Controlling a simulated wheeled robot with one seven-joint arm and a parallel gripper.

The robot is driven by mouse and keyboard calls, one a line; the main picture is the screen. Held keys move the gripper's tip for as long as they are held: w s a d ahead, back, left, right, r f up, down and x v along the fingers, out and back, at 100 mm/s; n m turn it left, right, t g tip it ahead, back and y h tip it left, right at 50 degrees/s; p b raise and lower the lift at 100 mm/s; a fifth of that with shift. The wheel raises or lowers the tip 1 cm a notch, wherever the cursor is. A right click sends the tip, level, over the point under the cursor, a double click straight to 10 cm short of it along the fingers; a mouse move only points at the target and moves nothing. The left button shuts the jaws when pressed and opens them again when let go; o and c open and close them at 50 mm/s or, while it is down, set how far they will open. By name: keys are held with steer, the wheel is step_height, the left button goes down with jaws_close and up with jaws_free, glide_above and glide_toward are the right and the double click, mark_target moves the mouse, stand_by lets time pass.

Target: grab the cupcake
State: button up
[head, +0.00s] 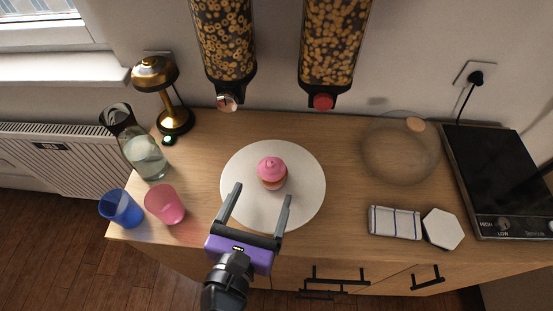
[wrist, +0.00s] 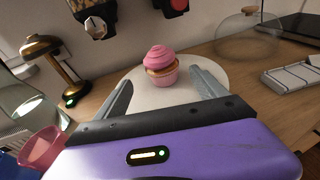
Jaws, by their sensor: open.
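The cupcake (head: 272,172) has pink frosting with a small knob on top and a pink cup. It stands upright on a round white plate (head: 307,205) on the wooden counter. The cupcake also shows in the wrist view (wrist: 161,64), beyond and between my fingertips. My gripper (head: 262,193) is open and empty, with its two grey fingers over the near part of the plate. The fingers point toward the cupcake, one to each side, and do not visibly touch it.
A pink cup (head: 165,204), a blue cup (head: 121,208), a glass carafe (head: 146,155) and a brass lamp (head: 154,75) stand left. A glass dome (head: 398,147), folded cloth (head: 394,222), white hexagon (head: 442,229) and hob (head: 505,170) are right. Two cereal dispensers (head: 334,45) hang behind.

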mark_target(269, 182)
steer(key=shift+d+p+x, duration=0.1)
steer(key=shift+p+x, duration=0.05)
steer(key=shift+x, duration=1.8)
steer(key=shift+d+p+x, duration=0.15)
steer(key=shift+x, duration=1.75)
steer(key=c, duration=0.7)
